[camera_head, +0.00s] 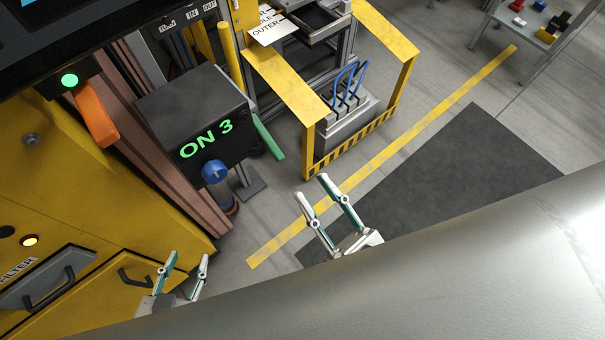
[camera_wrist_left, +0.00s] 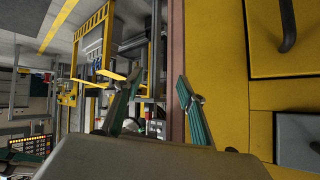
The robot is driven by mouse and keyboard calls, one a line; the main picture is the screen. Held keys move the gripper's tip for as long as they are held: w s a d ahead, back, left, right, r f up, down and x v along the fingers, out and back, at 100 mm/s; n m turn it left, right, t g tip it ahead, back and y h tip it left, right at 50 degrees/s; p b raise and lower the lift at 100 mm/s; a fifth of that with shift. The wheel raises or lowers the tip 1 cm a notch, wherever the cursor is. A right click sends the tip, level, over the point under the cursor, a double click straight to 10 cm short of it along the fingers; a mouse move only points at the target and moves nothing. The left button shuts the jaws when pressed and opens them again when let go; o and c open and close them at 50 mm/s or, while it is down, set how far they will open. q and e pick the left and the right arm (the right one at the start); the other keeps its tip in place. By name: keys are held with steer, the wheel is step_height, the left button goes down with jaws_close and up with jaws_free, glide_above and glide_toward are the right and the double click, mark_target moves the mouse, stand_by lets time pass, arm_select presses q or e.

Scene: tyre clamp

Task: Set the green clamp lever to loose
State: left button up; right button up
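The green clamp lever (camera_head: 268,138) is on the right side of a black box (camera_head: 185,115) in the head view, slanting down to the right. The box face reads "ON 3" in green and has a blue knob (camera_head: 214,172) below it. My left gripper (camera_head: 187,262) is open and empty at the bottom left, below the box and well away from the lever. Its open fingers also show in the left wrist view (camera_wrist_left: 158,88). My right gripper (camera_head: 312,190) is open and empty, below and to the right of the lever, apart from it. I cannot make out the lever in the left wrist view.
An orange lever (camera_head: 95,115) hangs left of the box under a green light. A yellow cabinet (camera_head: 95,220) with handles fills the left. A yellow guard frame (camera_head: 285,88) stands behind and right of the lever. Floor around the dark mat (camera_head: 450,180) is clear.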

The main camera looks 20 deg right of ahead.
steer(key=shift+s+d, duration=0.15)
steer(key=shift+s, duration=0.25)
